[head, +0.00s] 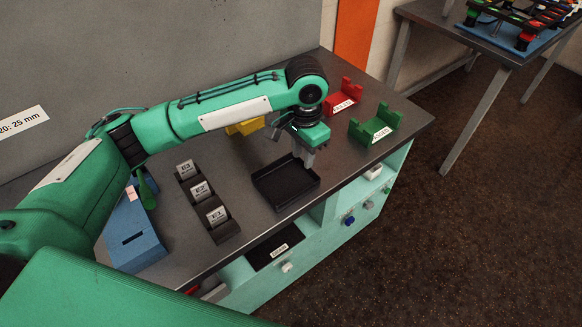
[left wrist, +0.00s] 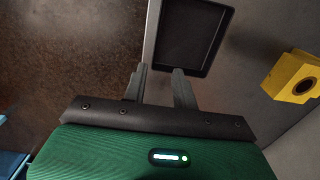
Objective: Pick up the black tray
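The black tray (head: 286,200) is a shallow, empty rectangular tray lying flat on the dark bench top. It also shows in the left wrist view (left wrist: 193,38), just beyond the fingertips. My left gripper (head: 305,158) points down over the tray's far right corner. In the left wrist view its two grey fingers (left wrist: 160,72) are apart, with nothing seen gripped between them. One fingertip overlaps the tray's near rim in that view; I cannot tell whether it touches. My right gripper is not in view.
A red holder (head: 344,98) and a green holder (head: 375,127) stand beyond the tray. A yellow block (left wrist: 293,76) sits behind it. A dark rack (head: 222,232) with labelled pieces and a blue box (head: 133,240) stand left. The bench's front edge is close to the tray.

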